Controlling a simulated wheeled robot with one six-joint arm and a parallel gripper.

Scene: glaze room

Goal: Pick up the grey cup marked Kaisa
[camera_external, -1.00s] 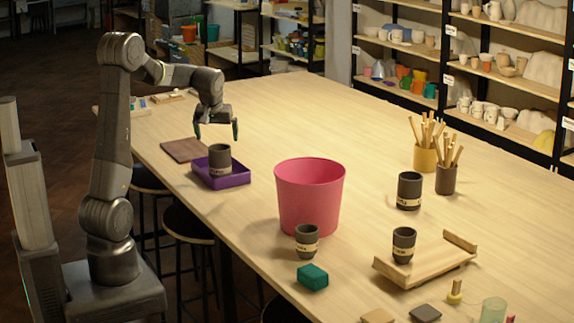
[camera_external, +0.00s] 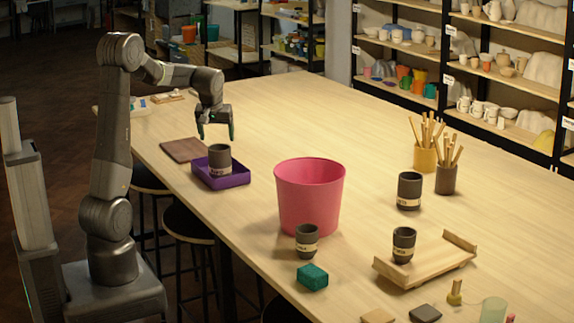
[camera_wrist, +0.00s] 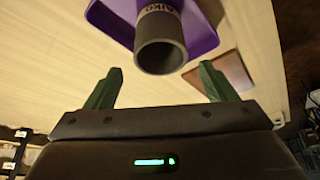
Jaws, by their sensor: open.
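Several dark grey cups with pale label bands stand on the table. One cup (camera_external: 220,160) stands upright in a purple tray (camera_external: 236,180). Another cup (camera_external: 410,187) stands right of the pink bin, one (camera_external: 404,240) is on a wooden board, and one (camera_external: 307,235) is in front of the bin. Their names are too small to read in the external view. My gripper (camera_external: 216,130) is open and empty, above the tray cup. In the wrist view this cup (camera_wrist: 162,57) is ahead of the open fingers; its label shows partly, perhaps ending "IKO".
The pink bin (camera_external: 309,195) stands mid-table. The wooden board (camera_external: 424,268) has raised ends. A green block (camera_external: 312,277) lies near the front edge. Brush pots (camera_external: 426,158) stand at the right. A brown slab (camera_external: 184,150) lies beside the tray.

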